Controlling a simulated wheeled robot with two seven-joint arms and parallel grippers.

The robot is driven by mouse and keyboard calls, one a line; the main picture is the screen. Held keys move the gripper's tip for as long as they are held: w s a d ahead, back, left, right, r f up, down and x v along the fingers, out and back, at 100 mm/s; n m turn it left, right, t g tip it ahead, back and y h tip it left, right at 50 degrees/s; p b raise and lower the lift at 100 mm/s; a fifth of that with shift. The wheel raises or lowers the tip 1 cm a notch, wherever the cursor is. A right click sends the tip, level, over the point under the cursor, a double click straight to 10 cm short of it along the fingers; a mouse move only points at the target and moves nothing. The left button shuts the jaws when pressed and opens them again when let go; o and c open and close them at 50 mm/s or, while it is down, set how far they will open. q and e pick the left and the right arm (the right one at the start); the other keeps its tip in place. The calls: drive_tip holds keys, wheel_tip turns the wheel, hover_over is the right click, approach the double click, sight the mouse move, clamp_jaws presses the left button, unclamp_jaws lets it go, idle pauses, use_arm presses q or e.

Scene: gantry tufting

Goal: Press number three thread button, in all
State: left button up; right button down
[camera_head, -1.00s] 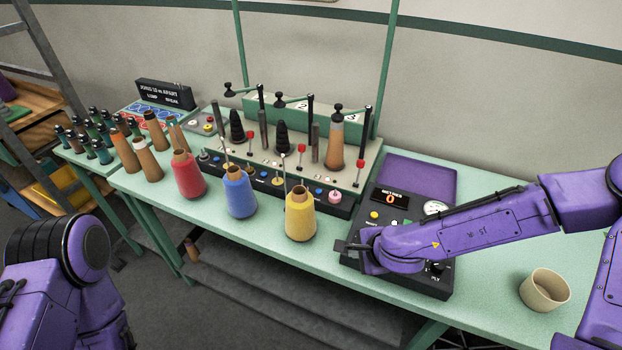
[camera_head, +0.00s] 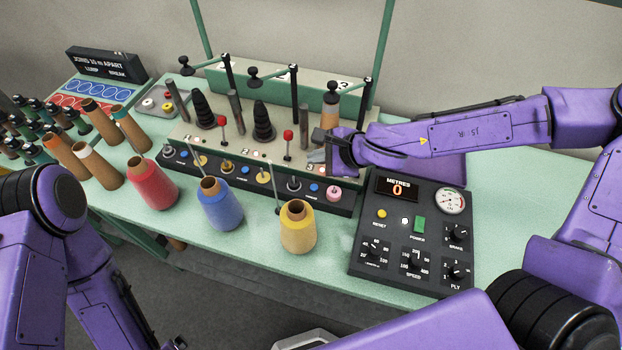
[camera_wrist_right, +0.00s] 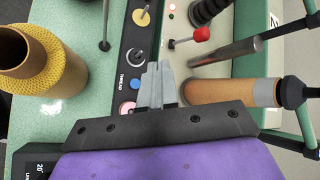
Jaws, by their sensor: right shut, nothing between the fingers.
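The front panel (camera_head: 232,178) of the winding machine carries small blue buttons, one at each station. The blue button at the rightmost station (camera_head: 314,187) sits between a black knob and a pink round part (camera_head: 334,192). In the right wrist view this blue button (camera_wrist_right: 135,84) shows just left of the fingers, near a label reading THREAD. My right gripper (camera_head: 316,156) is shut and empty, above and behind the panel's right end. My left gripper is out of view; only arm links show.
A yellow cone (camera_head: 298,228), a blue cone (camera_head: 219,205) and a red cone (camera_head: 153,184) stand before the panel. A control box (camera_head: 412,235) reading 0 metres lies to the right. Red-topped levers (camera_head: 288,136) and a brown cone (camera_wrist_right: 220,92) stand close to my right fingers.

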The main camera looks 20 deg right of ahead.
drive_tip(key=f+b, duration=0.2)
drive_tip(key=f, duration=0.1)
drive_tip(key=shift+w+f+b, duration=0.3)
drive_tip(key=shift+w+b, duration=0.05)
drive_tip(key=shift+w, duration=0.05)
drive_tip(key=b, duration=0.5)
hover_over(317, 189)
drive_tip(key=f, duration=0.4)
drive_tip(key=shift+s+f, duration=0.15)
drive_tip(key=shift+s, duration=0.05)
drive_tip(key=shift+w+f, duration=0.1)
drive_tip(key=shift+f, duration=0.3)
drive_tip(key=shift+w+f, duration=0.25)
drive_tip(key=shift+w, duration=0.05)
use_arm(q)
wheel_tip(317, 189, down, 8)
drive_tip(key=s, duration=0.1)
use_arm(e)
drive_tip(key=shift+s+r, duration=0.15)
drive_tip(key=shift+s, duration=0.1)
drive_tip(key=shift+w, duration=0.15)
use_arm(q)
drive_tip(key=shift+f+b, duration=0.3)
drive_tip(key=shift+b, duration=0.2)
use_arm(e)
drive_tip(key=shift+f, duration=0.45)
